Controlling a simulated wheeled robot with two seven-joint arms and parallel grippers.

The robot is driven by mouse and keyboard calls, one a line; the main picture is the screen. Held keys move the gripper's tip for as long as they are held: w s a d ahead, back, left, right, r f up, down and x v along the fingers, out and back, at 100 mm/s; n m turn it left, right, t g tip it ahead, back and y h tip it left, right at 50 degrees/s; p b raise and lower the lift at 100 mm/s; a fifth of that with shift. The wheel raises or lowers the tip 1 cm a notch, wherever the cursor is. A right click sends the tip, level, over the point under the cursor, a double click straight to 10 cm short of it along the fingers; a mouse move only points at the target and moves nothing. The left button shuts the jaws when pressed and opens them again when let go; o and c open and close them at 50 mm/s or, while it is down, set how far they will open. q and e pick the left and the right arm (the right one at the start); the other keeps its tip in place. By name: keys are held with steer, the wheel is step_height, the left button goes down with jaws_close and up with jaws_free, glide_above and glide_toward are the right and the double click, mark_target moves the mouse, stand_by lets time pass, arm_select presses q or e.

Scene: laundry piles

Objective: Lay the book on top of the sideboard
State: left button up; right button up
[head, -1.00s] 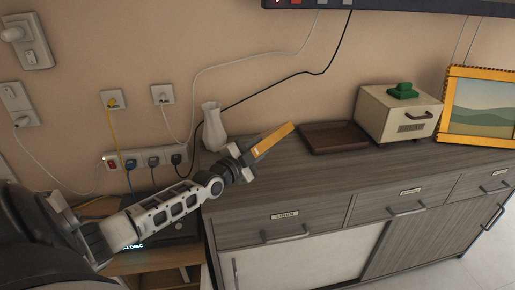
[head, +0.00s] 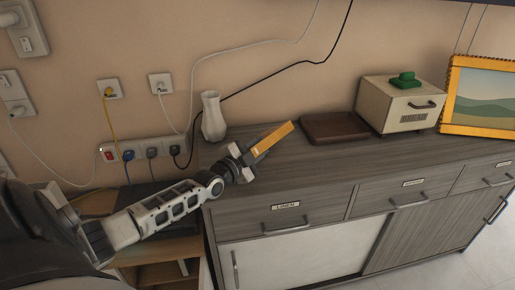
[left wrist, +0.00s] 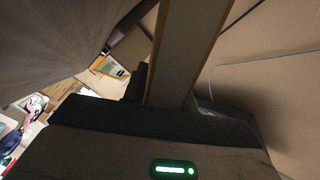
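The book (head: 273,138) has an orange-yellow cover and is held tilted, seen nearly edge-on, over the left part of the sideboard top. My left gripper (head: 249,157) is shut on its lower end. In the left wrist view the book (left wrist: 181,60) stands out from between the dark fingers. The sideboard (head: 310,169) is grey wood with labelled drawers, and its top is bare below the book. I cannot tell how large the gap between book and top is. My right gripper is not in view.
A white vase (head: 213,117) stands at the top's back left. A brown tray (head: 334,128), a cream box (head: 402,105) with a green object (head: 405,79) on it, and a yellow-framed picture (head: 480,98) stand along the back. The front strip of the top is clear.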

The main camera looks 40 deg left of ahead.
arm_select(q)
steer(key=o, duration=0.4)
steer(key=shift+r, duration=0.15)
steer(key=shift+o, duration=0.2)
steer(key=shift+f, duration=0.2)
steer(key=s+p, duration=0.1)
steer(key=s, duration=1.5)
steer(key=shift+d, duration=0.2)
steer(key=shift+r, duration=0.1)
